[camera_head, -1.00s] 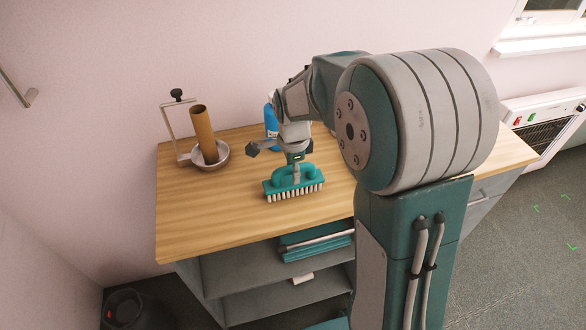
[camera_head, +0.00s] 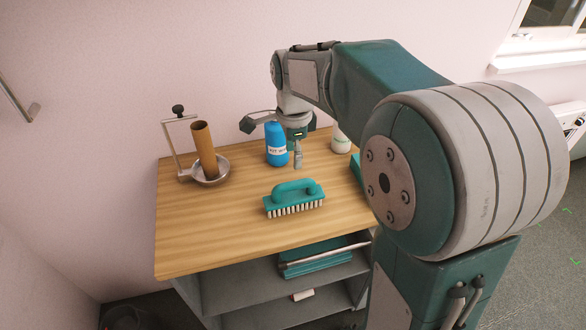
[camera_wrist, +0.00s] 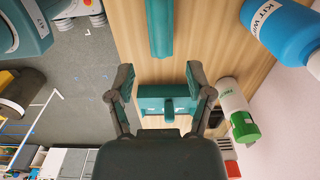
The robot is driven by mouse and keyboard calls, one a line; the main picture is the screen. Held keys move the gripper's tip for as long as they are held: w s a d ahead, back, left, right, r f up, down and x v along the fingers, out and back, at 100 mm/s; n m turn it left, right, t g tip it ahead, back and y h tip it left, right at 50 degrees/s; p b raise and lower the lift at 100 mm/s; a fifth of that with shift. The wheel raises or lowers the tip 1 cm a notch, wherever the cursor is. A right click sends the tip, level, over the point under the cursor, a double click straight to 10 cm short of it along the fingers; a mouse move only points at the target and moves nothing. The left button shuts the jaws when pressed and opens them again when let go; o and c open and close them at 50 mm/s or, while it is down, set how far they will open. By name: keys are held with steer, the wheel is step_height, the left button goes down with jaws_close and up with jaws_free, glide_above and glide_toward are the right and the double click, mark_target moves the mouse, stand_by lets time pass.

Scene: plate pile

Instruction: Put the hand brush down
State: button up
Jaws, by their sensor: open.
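The teal hand brush (camera_head: 294,200) lies on the wooden tabletop with its pale bristles down and its looped handle up. A teal bar, which looks like the hand brush (camera_wrist: 160,28), runs down from the top edge in the wrist view. My gripper (camera_head: 297,160) is raised above the table, behind the brush and apart from it. In the wrist view my gripper (camera_wrist: 160,84) has its two fingers spread wide, with nothing held between them.
A blue bottle (camera_head: 276,145) and a white bottle (camera_head: 341,140) stand near the wall. A metal holder with a brown tube (camera_head: 204,150) stands at the back left. A teal item (camera_wrist: 165,103) lies at the table's right. The front left tabletop (camera_head: 205,235) is clear.

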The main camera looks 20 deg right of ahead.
steer(key=s+r+n+t, duration=0.1)
steer(key=s+n+t, duration=0.1)
steer(key=s+n, duration=0.7)
steer(key=s+r+n+t, duration=0.2)
steer(key=s+n+t, duration=0.1)
steer(key=s+n, duration=0.6)
steer(key=shift+s+r, duration=0.25)
steer(key=shift+s, duration=1.2)
